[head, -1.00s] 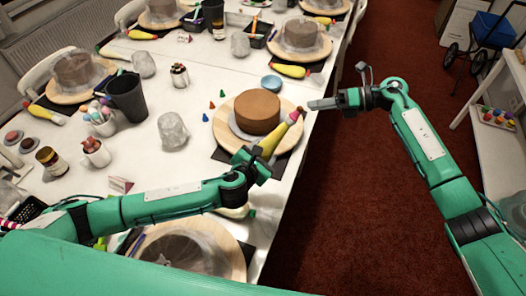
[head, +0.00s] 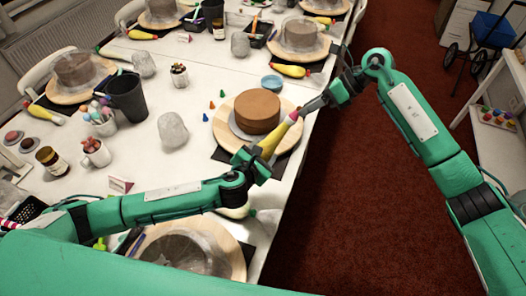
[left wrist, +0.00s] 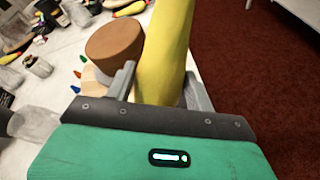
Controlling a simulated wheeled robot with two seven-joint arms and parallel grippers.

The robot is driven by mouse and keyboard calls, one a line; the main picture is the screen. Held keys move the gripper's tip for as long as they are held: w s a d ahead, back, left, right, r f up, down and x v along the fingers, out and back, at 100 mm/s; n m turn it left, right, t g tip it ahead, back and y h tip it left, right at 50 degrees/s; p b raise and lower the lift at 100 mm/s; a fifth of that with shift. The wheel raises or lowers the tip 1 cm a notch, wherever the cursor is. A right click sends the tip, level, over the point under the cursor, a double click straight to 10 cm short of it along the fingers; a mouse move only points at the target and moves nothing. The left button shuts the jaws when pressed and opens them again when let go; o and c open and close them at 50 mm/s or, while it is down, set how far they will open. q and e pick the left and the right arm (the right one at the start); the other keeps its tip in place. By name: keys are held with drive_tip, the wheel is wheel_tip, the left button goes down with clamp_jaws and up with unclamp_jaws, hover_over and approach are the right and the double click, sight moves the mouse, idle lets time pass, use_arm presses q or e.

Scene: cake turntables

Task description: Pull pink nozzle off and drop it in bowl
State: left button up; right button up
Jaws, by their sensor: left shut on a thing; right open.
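A yellow piping bag (head: 270,143) slants up over the turntable, and its pink nozzle (head: 292,118) is at the upper right end. My left gripper (head: 257,160) is shut on the bag's lower part. In the left wrist view the bag (left wrist: 166,50) stands between the fingers, and the nozzle is out of sight. My right gripper (head: 304,107) is open, with its fingertips right at the nozzle. I cannot tell whether they touch it. A small blue bowl (head: 271,83) sits on the table beyond the cake.
A brown cake (head: 257,110) stands on a wooden turntable (head: 227,131) close beside the bag. Several small coloured nozzles (head: 211,104) lie left of it. A clear crumpled bag (head: 172,130) is further left. The table's right edge drops to red carpet.

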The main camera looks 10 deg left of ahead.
drive_tip(key=shift+x, duration=1.25)
clamp_jaws()
drive_tip(key=shift+w+d+r, duration=0.2)
drive_tip(key=shift+d+r, duration=0.25)
drive_tip(key=shift+r, duration=0.25)
drive_tip(key=shift+w+d+r, duration=0.25)
drive_tip(key=shift+d+r, duration=0.2)
drive_tip(key=shift+r, duration=0.25)
drive_tip(key=shift+w+d+r, duration=0.2)
drive_tip(key=shift+d+r, duration=0.25)
drive_tip(key=shift+r, duration=0.2)
